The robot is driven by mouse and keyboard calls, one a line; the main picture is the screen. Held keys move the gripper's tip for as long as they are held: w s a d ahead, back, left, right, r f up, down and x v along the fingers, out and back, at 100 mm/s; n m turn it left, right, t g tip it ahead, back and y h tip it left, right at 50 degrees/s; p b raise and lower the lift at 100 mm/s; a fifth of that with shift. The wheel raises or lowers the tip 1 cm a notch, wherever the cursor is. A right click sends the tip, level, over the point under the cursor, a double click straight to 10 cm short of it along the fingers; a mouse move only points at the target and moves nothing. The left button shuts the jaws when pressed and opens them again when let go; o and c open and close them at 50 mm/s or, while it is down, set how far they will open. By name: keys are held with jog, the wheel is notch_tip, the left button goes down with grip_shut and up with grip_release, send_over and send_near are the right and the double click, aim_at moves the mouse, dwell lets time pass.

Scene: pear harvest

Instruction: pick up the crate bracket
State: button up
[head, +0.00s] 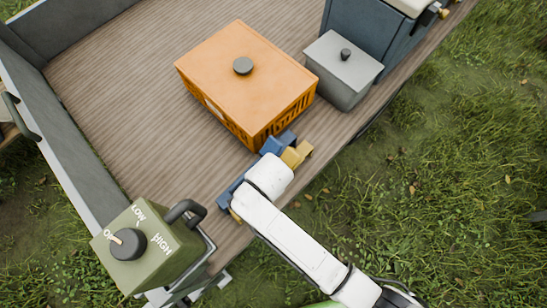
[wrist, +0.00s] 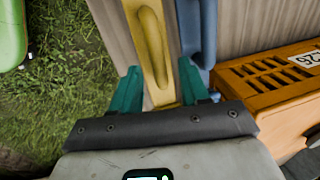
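A yellow slotted bracket (wrist: 151,42) runs up the middle of the wrist view. A blue bracket (wrist: 196,35) lies just right of it. In the head view the yellow bracket (head: 297,153) and the blue bracket (head: 278,143) show beside my white wrist, on the deck by the orange crate; the wrist hides part of them. I cannot tell from colour alone which is the crate bracket. My gripper (wrist: 160,73) has its teal fingers apart, one on each side of the yellow bracket. A strip of deck shows between the left finger and the bracket.
The orange crate (head: 245,75) with a dark knob on top stands close by on the wooden deck (head: 110,90). A grey lidded box (head: 343,70) stands right of it. An olive control box (head: 147,247) is at the lower left. Grass lies beyond the deck edge.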

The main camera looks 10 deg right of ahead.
grip_shut()
jog(key=shift+r, duration=0.15)
dwell(0.6)
